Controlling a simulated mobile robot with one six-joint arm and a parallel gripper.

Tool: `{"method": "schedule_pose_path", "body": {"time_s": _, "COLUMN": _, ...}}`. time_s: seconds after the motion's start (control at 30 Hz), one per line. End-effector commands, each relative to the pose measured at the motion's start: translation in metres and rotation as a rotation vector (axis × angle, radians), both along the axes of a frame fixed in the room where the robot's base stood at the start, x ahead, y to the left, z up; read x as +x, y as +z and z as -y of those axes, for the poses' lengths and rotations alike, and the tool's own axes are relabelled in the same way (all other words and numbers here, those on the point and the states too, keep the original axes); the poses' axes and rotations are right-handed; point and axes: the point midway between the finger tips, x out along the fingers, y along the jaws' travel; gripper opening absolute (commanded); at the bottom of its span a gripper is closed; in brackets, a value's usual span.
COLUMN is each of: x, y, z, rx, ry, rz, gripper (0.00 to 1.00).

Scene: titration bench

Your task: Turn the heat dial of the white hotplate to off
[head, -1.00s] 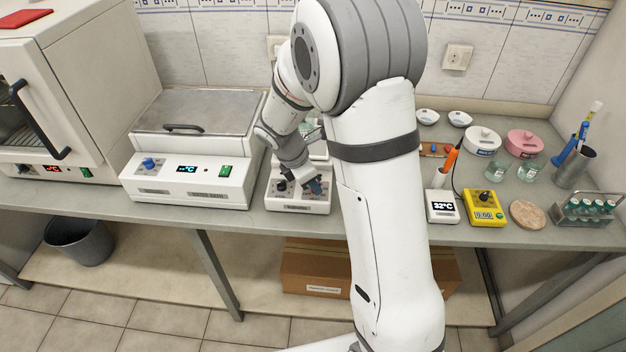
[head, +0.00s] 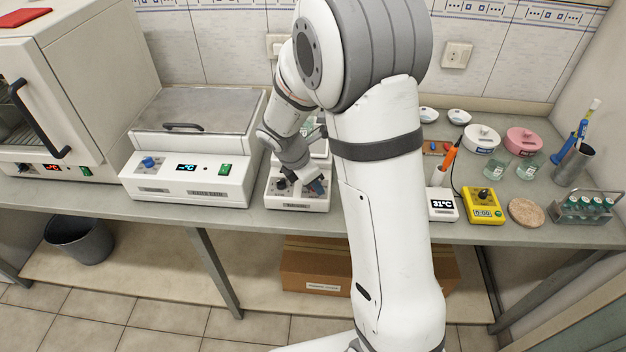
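A dark knob-like shape (head: 282,183) shows at the panel's left, close to the gripper. The dial's setting is not readable.
A water bath (head: 190,165) with a blue knob stands close to the left of the hotplate. Glassware stands behind the hotplate.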

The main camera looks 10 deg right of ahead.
Motion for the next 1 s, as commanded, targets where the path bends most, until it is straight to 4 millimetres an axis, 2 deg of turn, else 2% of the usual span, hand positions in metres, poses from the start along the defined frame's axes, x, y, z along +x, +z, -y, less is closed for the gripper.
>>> {"method": "schedule_pose_path", "body": {"time_s": 0.1, "x": 0.001, "y": 0.001, "z": 0.0, "rx": 0.001, "ry": 0.001, "rz": 0.003, "gripper": 0.43}}
{"method": "schedule_pose_path", "body": {"time_s": 0.37, "x": 0.002, "y": 0.003, "z": -0.001, "rx": 0.002, "ry": 0.001, "rz": 0.006, "gripper": 0.43}}
{"method": "schedule_pose_path", "body": {"time_s": 0.47, "x": 0.001, "y": 0.012, "z": -0.005, "rx": 0.001, "ry": 0.003, "rz": 0.009, "gripper": 0.43}}
{"method": "schedule_pose_path", "body": {"time_s": 0.8, "x": -0.006, "y": 0.062, "z": -0.025, "rx": 0.002, "ry": 0.002, "rz": 0.007, "gripper": 0.43}}
{"method": "schedule_pose_path", "body": {"time_s": 1.0, "x": -0.008, "y": 0.073, "z": -0.029, "rx": 0.001, "ry": 0.002, "rz": 0.004, "gripper": 0.43}}
